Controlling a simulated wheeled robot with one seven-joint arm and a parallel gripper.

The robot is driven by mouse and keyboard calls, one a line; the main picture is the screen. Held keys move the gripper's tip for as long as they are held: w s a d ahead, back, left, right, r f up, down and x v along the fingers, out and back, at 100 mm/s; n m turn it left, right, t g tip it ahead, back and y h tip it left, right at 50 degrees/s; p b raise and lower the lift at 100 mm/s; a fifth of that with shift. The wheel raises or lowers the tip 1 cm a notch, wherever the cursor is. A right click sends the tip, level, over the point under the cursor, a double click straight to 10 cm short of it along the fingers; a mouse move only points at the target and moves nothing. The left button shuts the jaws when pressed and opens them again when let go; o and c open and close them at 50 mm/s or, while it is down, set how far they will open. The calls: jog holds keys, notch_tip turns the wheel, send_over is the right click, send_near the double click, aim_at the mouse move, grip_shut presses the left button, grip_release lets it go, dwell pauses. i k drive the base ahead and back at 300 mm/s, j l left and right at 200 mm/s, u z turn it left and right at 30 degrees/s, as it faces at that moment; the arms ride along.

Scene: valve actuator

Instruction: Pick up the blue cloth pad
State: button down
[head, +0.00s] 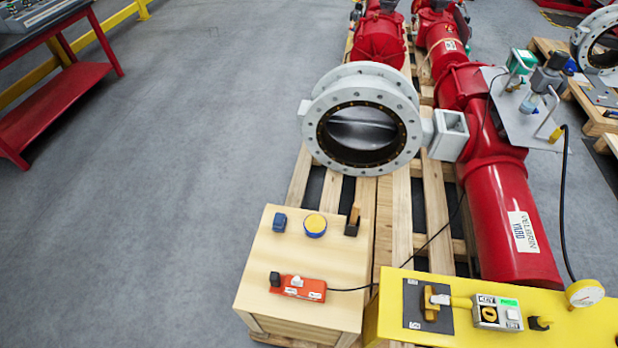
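A small dark blue block-like item (280,223), which looks like the blue cloth pad, lies near the back left corner of the light wooden box (290,255). Its cloth texture is too small to make out. It stands apart from a round blue tin with a yellow top (315,225) to its right. Nothing covers it. My gripper is not in view.
A dark brush-like item with a wooden handle (352,220) and an orange-red device (298,288) with a black cable share the box top. A grey flanged valve (362,130) stands behind on a pallet. A yellow bench (385,318) adjoins at right; floor (150,200) at left is clear.

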aim_at(279, 221)
jog(key=u, duration=0.4)
jog(key=j+u, duration=0.2)
jog(key=j, duration=0.15)
jog(key=i+j+u, duration=0.25)
jog(key=j+u, duration=0.2)
jog(key=j, duration=0.2)
jog(key=i+j+u, duration=0.5)
jog(key=i+j, duration=0.2)
jog(key=i+j+u, duration=0.3)
jog(key=i+j, duration=0.15)
jog(key=i+z, duration=0.75)
jog(key=i, duration=0.15)
jog(key=i+j+z, duration=0.2)
jog(key=i+z, duration=0.15)
jog(key=i+l+z, duration=0.1)
jog(key=i+z, duration=0.25)
jog(key=z, duration=0.15)
jog(key=i+z, duration=0.5)
jog(key=i+j+z, duration=0.2)
jog(key=z, duration=0.3)
jog(key=i+j+z, duration=0.35)
jog(key=z, duration=0.15)
jog(key=i+j+z, duration=0.55)
